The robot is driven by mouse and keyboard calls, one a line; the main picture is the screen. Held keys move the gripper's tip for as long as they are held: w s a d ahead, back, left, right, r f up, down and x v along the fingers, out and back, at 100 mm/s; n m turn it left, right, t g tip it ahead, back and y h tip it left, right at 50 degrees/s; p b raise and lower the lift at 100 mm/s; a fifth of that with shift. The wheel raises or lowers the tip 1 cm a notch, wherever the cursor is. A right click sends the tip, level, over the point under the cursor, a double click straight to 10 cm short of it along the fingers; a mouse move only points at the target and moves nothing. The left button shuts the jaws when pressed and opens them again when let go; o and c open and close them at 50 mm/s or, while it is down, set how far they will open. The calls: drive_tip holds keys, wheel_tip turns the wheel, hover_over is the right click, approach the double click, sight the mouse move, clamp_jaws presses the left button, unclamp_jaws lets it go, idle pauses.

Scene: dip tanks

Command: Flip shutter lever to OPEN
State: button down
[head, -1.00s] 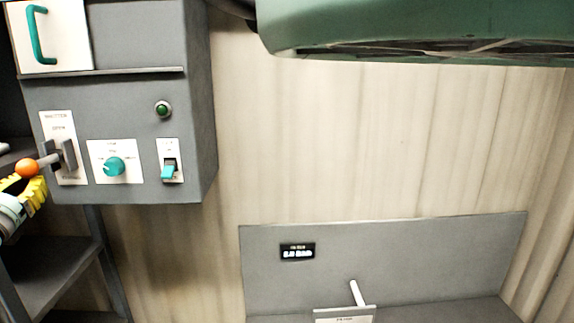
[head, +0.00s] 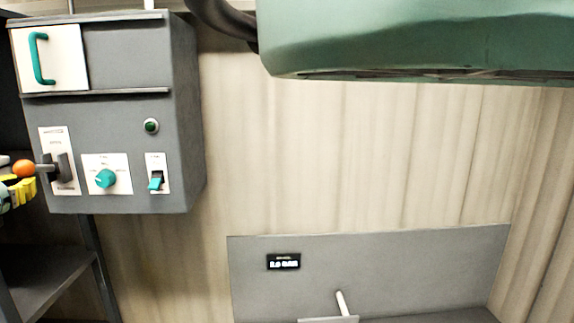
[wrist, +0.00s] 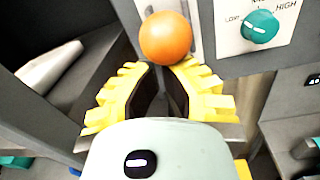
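The shutter lever (head: 47,168) sticks out from its white label plate (head: 59,139) at the left of the grey control box. It points left, roughly level, and ends in an orange ball (head: 24,168). The plate's small print is too blurred to read fully. My gripper (head: 25,186), with yellow fingers, is at the left edge of the head view, just below the ball. In the wrist view the ball (wrist: 166,38) sits at the fingertips (wrist: 160,68). A gap shows between the dark finger pads, with nothing seen between them. The lever's stem is hidden there behind the ball.
Right of the lever are a teal knob (head: 106,179), a teal-tipped switch (head: 156,182) and a green button (head: 151,126). A teal handle (head: 38,58) is above. A grey shelf (head: 45,280) lies below left. A green hood (head: 410,40) hangs at upper right.

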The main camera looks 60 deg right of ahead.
drive_tip(key=shift+d+r+p, duration=0.25)
drive_tip(key=shift+r+p, duration=0.65)
drive_tip(key=shift+r, duration=0.4)
drive_tip(key=shift+r, duration=0.15)
